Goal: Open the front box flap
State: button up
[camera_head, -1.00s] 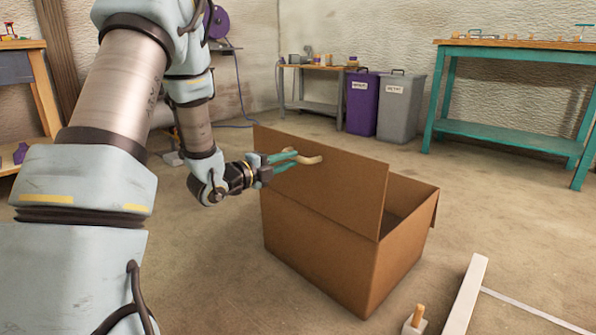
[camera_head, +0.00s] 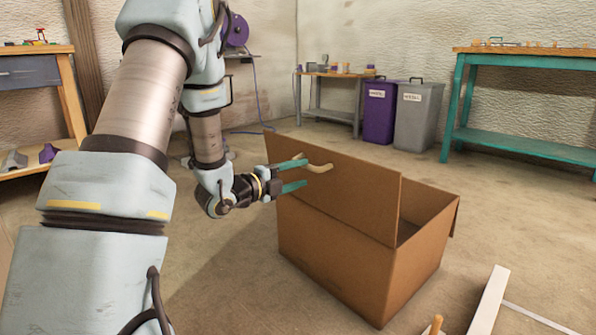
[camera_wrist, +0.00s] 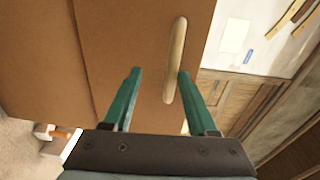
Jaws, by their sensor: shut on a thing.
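The brown cardboard box (camera_head: 345,275) stands on the floor at the middle of the head view. Its front flap (camera_head: 360,195) stands raised along the side near my arm, with a pale wooden handle (camera_head: 318,168) on it. My gripper (camera_head: 303,173) is at the handle, with its teal fingers on either side of it. In the wrist view, the handle (camera_wrist: 175,60) lies close against the right finger of my gripper (camera_wrist: 159,72), and the flap (camera_wrist: 120,40) fills the view behind. Contact at the left finger is not clear there.
A white beam (camera_head: 488,305) lies on the floor at lower right, near a small wooden peg (camera_head: 435,325). A teal bench (camera_head: 520,140), purple bin (camera_head: 379,112) and grey bin (camera_head: 413,120) stand farther back. The floor left of the box is clear.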

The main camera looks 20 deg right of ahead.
jog(key=shift+o, duration=0.7)
jog(key=shift+f, duration=0.15)
jog(key=shift+r, duration=0.2)
jog(key=p+v, duration=0.3)
jog(key=v, duration=0.7)
jog(key=shift+s+a+r, duration=0.1)
jog(key=shift+a, duration=0.2)
